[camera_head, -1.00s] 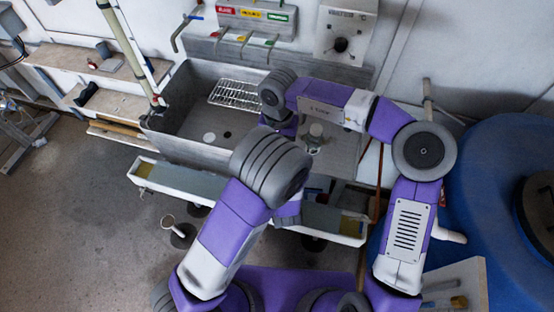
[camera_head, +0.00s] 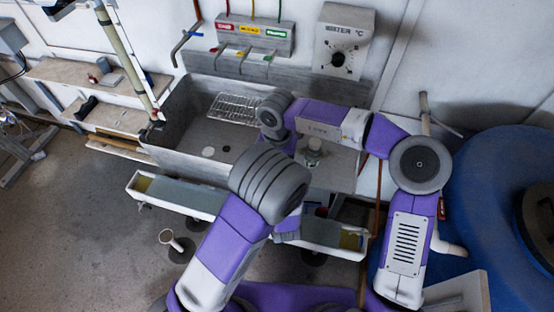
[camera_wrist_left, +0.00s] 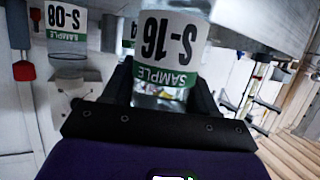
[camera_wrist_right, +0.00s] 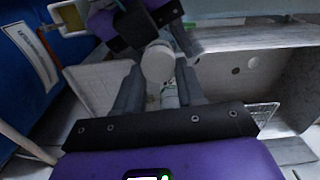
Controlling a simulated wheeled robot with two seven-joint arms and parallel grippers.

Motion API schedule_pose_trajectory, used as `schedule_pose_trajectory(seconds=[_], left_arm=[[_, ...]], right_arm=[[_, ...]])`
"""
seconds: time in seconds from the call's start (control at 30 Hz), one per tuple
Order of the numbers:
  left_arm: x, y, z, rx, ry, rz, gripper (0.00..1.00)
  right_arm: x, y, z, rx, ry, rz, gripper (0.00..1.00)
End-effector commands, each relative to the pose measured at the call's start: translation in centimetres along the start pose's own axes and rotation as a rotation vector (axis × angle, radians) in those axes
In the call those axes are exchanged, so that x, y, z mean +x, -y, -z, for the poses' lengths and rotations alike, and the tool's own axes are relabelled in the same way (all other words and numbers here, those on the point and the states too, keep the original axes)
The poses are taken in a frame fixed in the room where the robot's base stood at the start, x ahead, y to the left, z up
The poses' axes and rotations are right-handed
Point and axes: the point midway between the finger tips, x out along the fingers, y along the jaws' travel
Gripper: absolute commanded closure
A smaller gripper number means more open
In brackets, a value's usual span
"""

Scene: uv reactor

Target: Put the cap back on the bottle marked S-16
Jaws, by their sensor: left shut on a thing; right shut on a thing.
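In the left wrist view the S-16 bottle (camera_wrist_left: 165,50), clear with a white and green label, stands between the fingers of my left gripper (camera_wrist_left: 163,88), which is shut on it. Its label reads upside down in that picture, and its mouth is out of view. In the right wrist view a round white cap (camera_wrist_right: 158,62) sits at the fingertips of my right gripper (camera_wrist_right: 160,80), which is shut on it. My left gripper's dark parts show just beyond the cap; I cannot tell whether cap and bottle touch. My arms hide both grippers in the head view.
Another bottle, marked S-08 (camera_wrist_left: 67,40), shows in the left wrist view. A grey sink (camera_head: 190,115) with a wire rack (camera_head: 234,109) is behind my arms. A white trough (camera_head: 180,193) runs along its front. A blue tank (camera_head: 480,200) stands at right.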

Motion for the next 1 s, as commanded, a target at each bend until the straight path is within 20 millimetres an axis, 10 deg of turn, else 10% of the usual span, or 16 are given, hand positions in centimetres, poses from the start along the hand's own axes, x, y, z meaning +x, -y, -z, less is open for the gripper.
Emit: schedule_pose_trajectory(seconds=[1.0], left_arm=[[0.0,0.0,0.0,0.0,-0.001,0.0,1.0]], right_arm=[[1.1,0.0,0.0,0.015,0.0,0.001,0.89]])
